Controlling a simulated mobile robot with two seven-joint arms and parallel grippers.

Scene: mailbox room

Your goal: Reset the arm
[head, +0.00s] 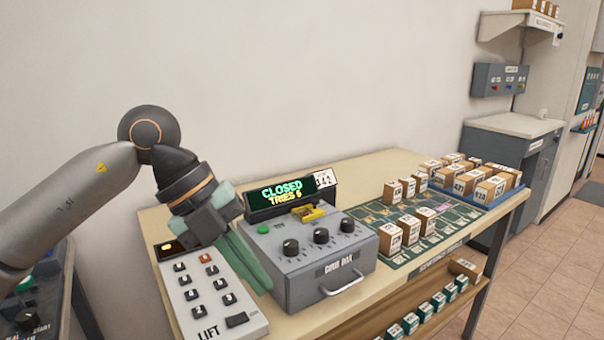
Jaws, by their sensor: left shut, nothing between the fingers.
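My left arm comes in from the left. Its gripper (243,262) is shut with nothing held. The green fingers point down and to the right, between the lift panel (200,290) and the grey code box (318,268). I cannot tell whether the fingertips touch either one. The lift panel is pale, with several dark switches, one red button and a small lit display. The code box has three black knobs, a green button, a yellow part on top and a front handle. A display (288,193) behind it reads "CLOSED TRIES 6". My right gripper is not in view.
A green sorting mat (440,232) with several labelled boxes lies right of the code box. A blue tray (478,204) of boxes stands at the table's far right. A shelf below holds small green-and-white boxes. The wall above the table is clear.

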